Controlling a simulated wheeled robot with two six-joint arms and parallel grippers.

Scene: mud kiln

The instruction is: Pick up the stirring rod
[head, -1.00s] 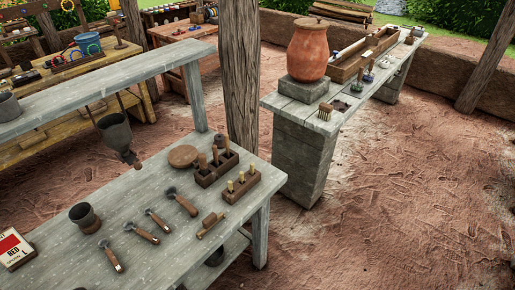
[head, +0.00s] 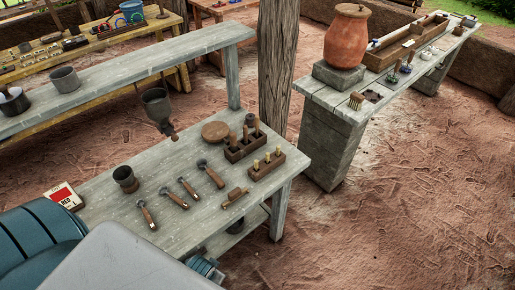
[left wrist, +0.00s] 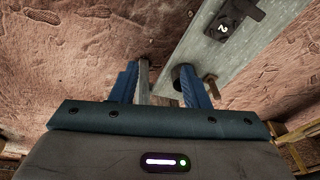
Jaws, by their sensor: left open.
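I cannot pick out the stirring rod with certainty. A long pale rod-like piece (head: 390,40) lies along the wooden trough (head: 405,47) on the far bench in the head view, and I cannot tell if it is the rod. My left gripper (left wrist: 160,82) shows in the left wrist view with its two blue fingers apart. A grey post (left wrist: 143,80) and a dark round thing (left wrist: 182,74) appear between the fingers, and their distance is unclear. The left fingers are out of the head view. My right gripper is in no view.
The near workbench (head: 165,235) carries several wood-handled tools, a dark cup (head: 125,178), a red-and-white box (head: 64,195) and wooden holders (head: 278,165). A raised shelf (head: 130,70) crosses behind. A wooden post (head: 277,65) stands between the benches. The dirt floor at right is clear.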

